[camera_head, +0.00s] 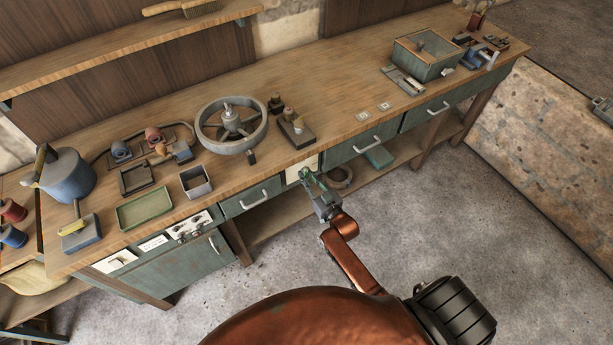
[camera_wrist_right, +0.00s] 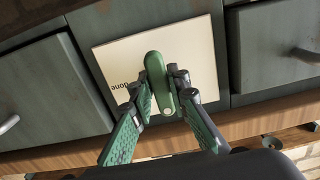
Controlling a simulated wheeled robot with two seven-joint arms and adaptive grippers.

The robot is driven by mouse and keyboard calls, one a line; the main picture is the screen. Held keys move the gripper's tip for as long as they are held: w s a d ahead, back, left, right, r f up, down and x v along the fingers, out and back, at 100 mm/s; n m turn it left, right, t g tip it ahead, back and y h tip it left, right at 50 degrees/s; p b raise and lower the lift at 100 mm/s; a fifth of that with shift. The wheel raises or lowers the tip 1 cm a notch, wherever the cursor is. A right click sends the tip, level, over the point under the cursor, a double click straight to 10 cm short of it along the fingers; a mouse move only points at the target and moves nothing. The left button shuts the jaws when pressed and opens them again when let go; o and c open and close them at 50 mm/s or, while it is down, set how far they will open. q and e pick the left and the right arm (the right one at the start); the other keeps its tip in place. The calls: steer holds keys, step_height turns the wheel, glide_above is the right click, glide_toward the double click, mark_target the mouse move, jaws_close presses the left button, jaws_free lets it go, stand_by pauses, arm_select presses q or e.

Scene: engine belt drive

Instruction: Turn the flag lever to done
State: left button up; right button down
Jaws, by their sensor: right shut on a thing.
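The flag lever (camera_wrist_right: 160,82) is a green bar with rounded ends on a cream plate (camera_wrist_right: 112,58). The word "done" shows upside down on the plate, left of the lever. My right gripper (camera_wrist_right: 163,88) has its fingers on both sides of the lever and is shut on it. In the head view the cream plate (camera_head: 291,175) sits on the bench front between two drawers, and my right gripper (camera_head: 309,178) reaches up to it, largely covering the lever. My left gripper is in neither view.
Above the plate, the workbench (camera_head: 335,105) carries a large grey pulley wheel (camera_head: 232,142), a dark block with pegs (camera_head: 294,130) and, farther right, a green box (camera_head: 428,58). Drawers with handles (camera_head: 368,143) flank the plate. The floor in front is clear.

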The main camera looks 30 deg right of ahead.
steer(key=m+p, duration=0.2)
steer(key=m, duration=0.2)
steer(key=shift+r, duration=0.1)
steer(key=m+p, duration=0.1)
steer(key=m, duration=0.3)
steer(key=shift+a+m+p, duration=0.1)
steer(key=shift+m+p, duration=0.25)
steer(key=shift+m, duration=0.05)
steer(key=m, duration=0.4)
steer(key=shift+m, duration=2.4)
steer(key=c, duration=1.9)
jaws_free()
